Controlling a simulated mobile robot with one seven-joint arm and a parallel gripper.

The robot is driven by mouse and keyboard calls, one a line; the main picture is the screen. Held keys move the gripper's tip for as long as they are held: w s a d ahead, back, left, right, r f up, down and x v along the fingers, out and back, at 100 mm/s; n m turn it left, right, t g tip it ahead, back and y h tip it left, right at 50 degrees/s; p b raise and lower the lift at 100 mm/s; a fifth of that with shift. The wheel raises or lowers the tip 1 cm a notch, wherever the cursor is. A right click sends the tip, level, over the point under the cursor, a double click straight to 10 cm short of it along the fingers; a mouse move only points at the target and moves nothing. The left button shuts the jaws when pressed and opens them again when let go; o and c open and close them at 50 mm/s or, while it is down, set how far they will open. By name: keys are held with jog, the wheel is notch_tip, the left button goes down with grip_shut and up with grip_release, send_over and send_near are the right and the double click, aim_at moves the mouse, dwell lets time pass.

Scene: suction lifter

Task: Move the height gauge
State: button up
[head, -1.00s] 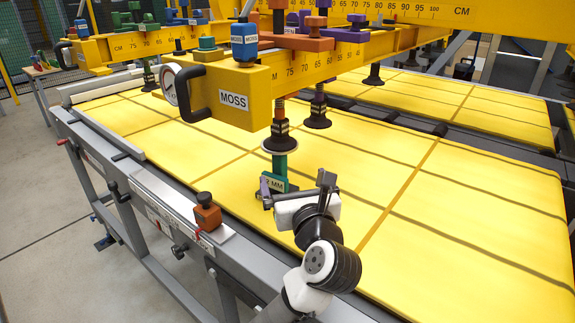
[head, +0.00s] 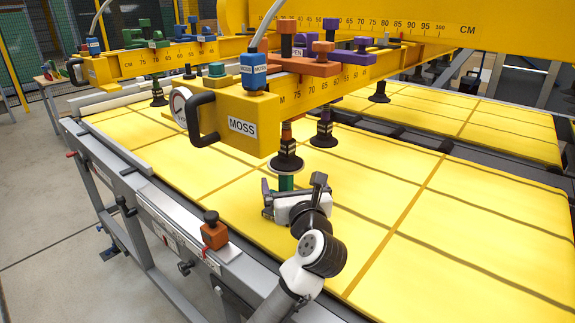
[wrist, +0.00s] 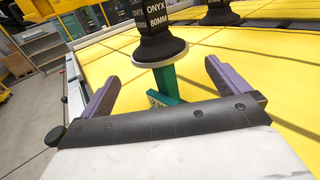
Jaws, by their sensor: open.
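The height gauge is a green upright post with a foot, standing on the yellow sheet (wrist: 240,100) directly under a black suction cup (head: 287,163). In the head view only a short piece of the green gauge (head: 286,183) shows; my gripper hides its lower part. In the wrist view the green gauge (wrist: 166,83) stands between my two purple fingers, with its label partly hidden by the gripper's dark edge. My gripper (wrist: 161,76) is open around the gauge, and a gap shows on each side. It also appears low at the gauge in the head view (head: 283,195).
The yellow beam end marked MOSS (head: 240,127), with a black handle (head: 200,118), overhangs close by. Another suction cup (head: 323,139) hangs behind. An orange block with a knob (head: 214,232) sits on the grey frame rail. The yellow sheet to the right is clear.

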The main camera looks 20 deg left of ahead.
aim_at(287, 169)
jog(key=p+x, duration=0.2)
jog(key=x, duration=0.5)
jog(key=c, duration=1.5)
jog(key=o, duration=1.5)
jog(key=b+v, duration=0.4)
jog(key=v, duration=1)
jog(key=shift+b, duration=0.4)
